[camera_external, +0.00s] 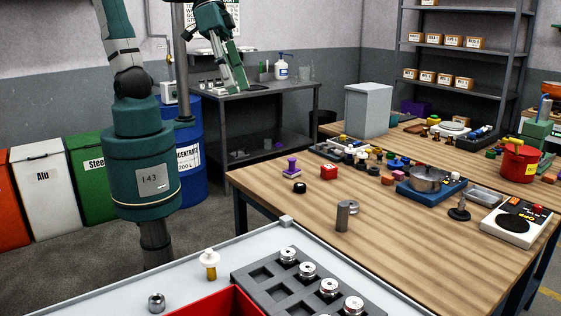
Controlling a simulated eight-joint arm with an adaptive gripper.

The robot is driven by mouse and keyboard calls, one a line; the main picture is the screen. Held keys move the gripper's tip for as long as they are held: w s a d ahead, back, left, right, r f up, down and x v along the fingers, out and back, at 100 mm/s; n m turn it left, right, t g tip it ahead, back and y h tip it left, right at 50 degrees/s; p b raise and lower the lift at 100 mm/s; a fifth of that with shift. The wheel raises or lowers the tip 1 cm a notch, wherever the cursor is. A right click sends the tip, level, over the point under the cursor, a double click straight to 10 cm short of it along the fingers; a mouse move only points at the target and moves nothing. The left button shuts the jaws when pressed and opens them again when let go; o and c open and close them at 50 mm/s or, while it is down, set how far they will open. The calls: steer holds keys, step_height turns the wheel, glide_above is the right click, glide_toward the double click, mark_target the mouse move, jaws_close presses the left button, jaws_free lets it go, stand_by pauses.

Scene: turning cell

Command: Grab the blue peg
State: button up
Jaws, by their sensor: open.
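A small blue piece (397,163) stands among the crowded small parts in the middle of the wooden table (270,181). It is too small to tell for sure whether it is the blue peg. My arm rises out of the top of the picture at the left.
A pot (426,179) on a blue base, a red bucket (519,163) and a grey box (368,110) stand around the small parts. A metal cylinder (342,216) stands near the front edge. A dark tray (262,275) with metal parts is in front.

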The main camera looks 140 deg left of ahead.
steer(key=w+a+f+n+g, duration=0.1)
steer(key=w+a+n, duration=0.15)
steer(key=a, duration=0.55)
steer(key=w+a+f+n, duration=0.2)
steer(key=a+n, duration=0.2)
steer(key=a, duration=0.3)
steer(key=n+h+p, duration=0.2)
steer(key=n, duration=1.5)
glide_toward(351, 146)
steer(key=shift+w+a+f, duration=0.15)
steer(key=shift+a+f, duration=0.05)
steer(key=shift+f, duration=0.85)
steer(key=shift+x, duration=1.25)
steer(key=shift+w+f, duration=0.1)
steer(key=shift+f, duration=0.05)
steer(key=shift+p+x, duration=0.85)
steer(key=shift+x, duration=1.6)
